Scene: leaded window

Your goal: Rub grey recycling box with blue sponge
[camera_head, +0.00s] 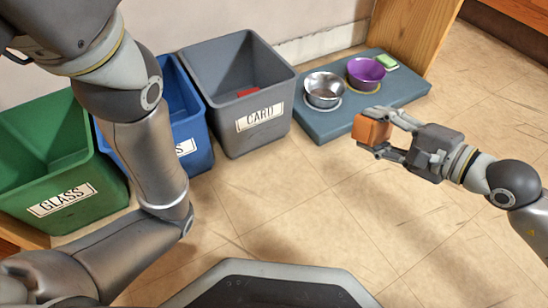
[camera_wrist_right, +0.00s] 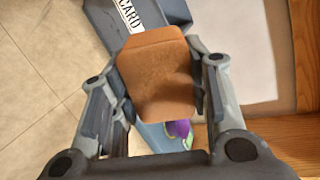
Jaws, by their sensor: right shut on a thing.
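The grey recycling box (camera_head: 262,112) labelled CARD stands on the floor against the wall, with a small red item inside; part of it shows at the top of the right wrist view (camera_wrist_right: 152,14). My right gripper (camera_head: 376,133) is shut on an orange-brown block (camera_head: 371,131), which also fills the middle of the right wrist view (camera_wrist_right: 157,80). The block is held to the right of the grey box, apart from it. No blue sponge shows; the held block is orange. My left arm crosses the left side of the head view, but its gripper is out of sight.
A blue box (camera_head: 195,128) and a green box (camera_head: 52,150) labelled GLASS stand left of the grey one. A blue-grey mat (camera_head: 318,126) holds a metal bowl (camera_head: 324,89), a purple bowl (camera_head: 366,73) and a green item (camera_head: 387,62). Floor in front is clear.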

